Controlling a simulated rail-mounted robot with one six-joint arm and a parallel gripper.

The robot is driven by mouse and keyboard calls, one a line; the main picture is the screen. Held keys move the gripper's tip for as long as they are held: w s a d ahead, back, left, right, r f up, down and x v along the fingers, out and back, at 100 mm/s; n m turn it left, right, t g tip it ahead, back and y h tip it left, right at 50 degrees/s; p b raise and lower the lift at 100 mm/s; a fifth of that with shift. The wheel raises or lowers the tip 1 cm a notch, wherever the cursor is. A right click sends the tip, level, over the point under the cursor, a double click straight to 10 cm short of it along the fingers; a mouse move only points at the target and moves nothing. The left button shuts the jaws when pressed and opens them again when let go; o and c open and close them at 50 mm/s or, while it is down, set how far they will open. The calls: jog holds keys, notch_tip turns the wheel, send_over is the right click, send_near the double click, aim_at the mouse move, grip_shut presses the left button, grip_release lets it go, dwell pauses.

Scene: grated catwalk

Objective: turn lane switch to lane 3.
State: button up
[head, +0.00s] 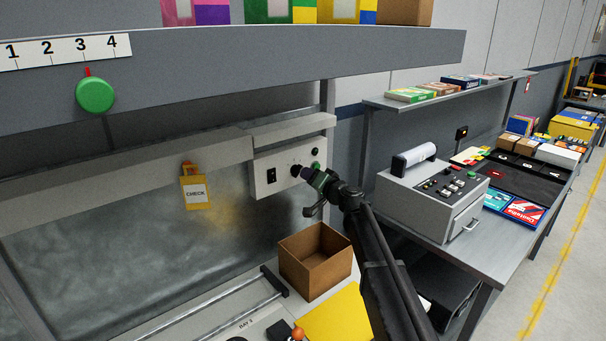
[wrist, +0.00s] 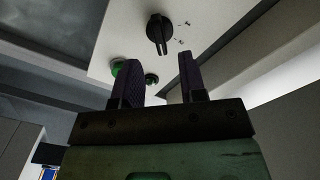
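The white control box (head: 285,168) hangs under the shelf and carries a black rotary knob (head: 296,169). In the wrist view the knob (wrist: 159,30) has a slotted pointer bar and small dark marks to its right, too small to read. My gripper (head: 309,175) is at the box front, partly covering it. In the wrist view my gripper (wrist: 160,67) is open and empty, its two dark fingers apart, with the knob beyond the tips and not between them. On the shelf edge, a scale (head: 65,48) reads 1 to 4, with a green knob (head: 95,95) whose red pointer is near 3.
Green buttons (wrist: 121,67) sit close to my left finger. A yellow CHECK tag (head: 195,190) hangs left of the box. An open cardboard box (head: 315,262) stands below my gripper. A grey machine (head: 433,198) stands on the right-hand bench.

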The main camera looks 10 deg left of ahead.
jog(key=v, duration=0.6)
jog(key=shift+s+d, duration=0.1)
jog(key=s+d+f+n+g+h, duration=0.1)
jog(key=s+d+f+g+h, duration=0.1)
jog(key=s+f+g, duration=0.5)
jog(key=s+d+f+n+g+h, duration=0.15)
jog(key=s+f, duration=0.25)
jog(key=s, duration=0.7)
jog(key=s+d+f+m+g+h, duration=0.1)
jog(key=s+d+f+g+h, duration=0.1)
jog(key=s+d+h, duration=0.3)
jog(key=s+d+f+m+g+h, duration=0.1)
jog(key=s+d+f+h, duration=0.3)
jog(key=s+d, duration=1)
jog(key=shift+d+m+g+h, duration=0.35)
jog(key=shift+s+f, duration=0.1)
